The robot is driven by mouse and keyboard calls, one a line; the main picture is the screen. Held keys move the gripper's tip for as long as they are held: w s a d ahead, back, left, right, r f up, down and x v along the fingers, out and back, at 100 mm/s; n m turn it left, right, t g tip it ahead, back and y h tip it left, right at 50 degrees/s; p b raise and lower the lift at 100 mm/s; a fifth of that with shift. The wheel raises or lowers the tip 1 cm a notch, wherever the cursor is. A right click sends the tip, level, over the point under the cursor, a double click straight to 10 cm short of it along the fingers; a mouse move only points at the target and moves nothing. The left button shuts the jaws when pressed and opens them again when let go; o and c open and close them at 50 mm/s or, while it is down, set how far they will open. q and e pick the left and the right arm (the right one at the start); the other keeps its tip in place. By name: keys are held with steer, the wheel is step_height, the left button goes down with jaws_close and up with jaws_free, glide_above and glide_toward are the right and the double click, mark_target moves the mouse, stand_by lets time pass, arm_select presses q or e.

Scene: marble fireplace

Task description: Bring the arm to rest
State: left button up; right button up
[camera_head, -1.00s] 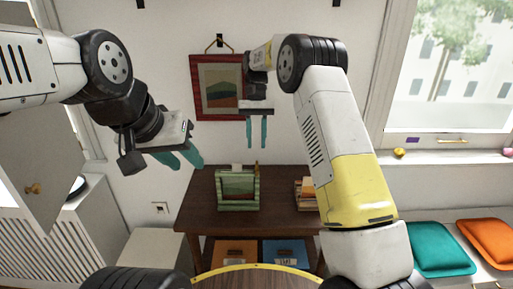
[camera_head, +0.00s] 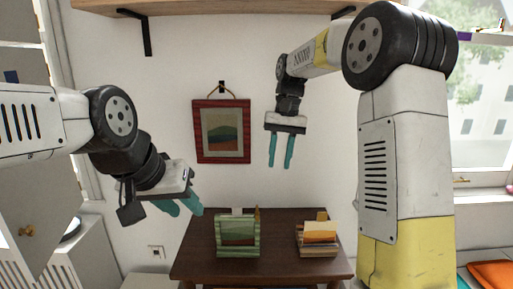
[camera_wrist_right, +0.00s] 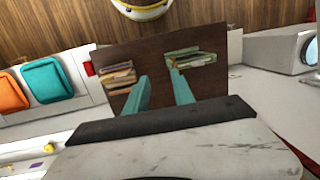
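My right gripper (camera_head: 281,150) hangs fingers down in front of the white wall, above the table and right of the red-framed picture. Its two teal fingers are apart with nothing between them. The right wrist view also shows the right gripper (camera_wrist_right: 160,88) open and empty, with the table beyond the fingers. My left gripper (camera_head: 183,207) is at the left, tilted down to the right, beside the table's left end. Its teal fingers are partly hidden by the gripper body, with a gap at the tips and nothing seen held.
The dark wooden table (camera_head: 285,222) bears a green slatted holder (camera_head: 237,250) and a wooden holder with cards (camera_head: 317,240). The red-framed picture (camera_head: 198,131) hangs on the wall. A wooden shelf (camera_head: 250,6) crosses the top. A window stands at the right, a cabinet at the left.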

steer(key=s+d+r+t, duration=0.2)
steer(key=s+d, duration=0.1)
steer(key=s, duration=0.3)
steer(key=s+d+r+t, duration=0.1)
steer(key=s+d+r, duration=0.1)
steer(key=s, duration=0.3)
steer(key=s+d+f+t, duration=0.1)
steer(key=s+f+t, duration=0.1)
steer(key=s, duration=0.4)
steer(key=s+d+f+t, duration=0.1)
steer(key=s+f+t, duration=0.1)
steer(key=s, duration=0.4)
steer(key=shift+s+d+y, duration=0.25)
steer(key=shift+d+y, duration=0.05)
steer(key=shift+y, duration=0.1)
